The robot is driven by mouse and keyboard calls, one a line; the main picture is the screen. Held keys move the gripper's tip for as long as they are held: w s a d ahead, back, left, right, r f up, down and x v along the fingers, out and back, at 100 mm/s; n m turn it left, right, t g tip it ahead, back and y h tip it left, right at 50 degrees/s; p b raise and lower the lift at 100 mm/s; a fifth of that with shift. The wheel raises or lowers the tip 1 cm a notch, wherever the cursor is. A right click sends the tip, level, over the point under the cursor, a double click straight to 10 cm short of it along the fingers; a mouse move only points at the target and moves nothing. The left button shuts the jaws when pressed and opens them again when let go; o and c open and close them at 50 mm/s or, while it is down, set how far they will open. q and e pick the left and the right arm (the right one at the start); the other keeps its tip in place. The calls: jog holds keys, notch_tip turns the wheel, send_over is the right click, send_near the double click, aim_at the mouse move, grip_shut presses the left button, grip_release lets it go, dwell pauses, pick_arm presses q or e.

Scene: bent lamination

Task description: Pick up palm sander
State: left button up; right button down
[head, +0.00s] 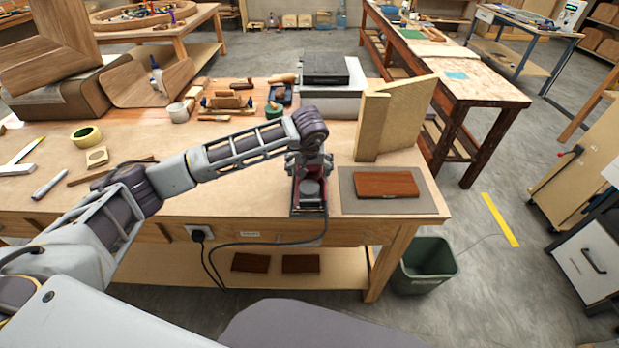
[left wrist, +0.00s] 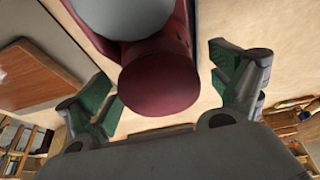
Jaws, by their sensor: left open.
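The palm sander (head: 311,191) stands at the front edge of the workbench, with a dark red body and a grey round part. A cable hangs from it over the bench edge. My left gripper (head: 310,168) is just above it, pointing down, and partly covers it. In the left wrist view the sander's rounded red end (left wrist: 160,82) lies between the two spread, green-padded fingers (left wrist: 162,76). Gaps show on both sides, so the fingers look apart from it. My right gripper is not seen.
A reddish-brown wooden board (head: 387,184) lies on a grey mat (head: 410,207) right of the sander. A tan L-shaped block (head: 400,115) stands behind it. Left are a tape roll (head: 87,136) and hand tools. A green bin (head: 427,264) stands on the floor.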

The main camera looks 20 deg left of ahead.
pick_arm(q)
jog(key=shift+x, duration=0.8)
jog(key=c, duration=1.4)
jog(key=shift+r, duration=0.15)
jog(key=shift+c, duration=0.2)
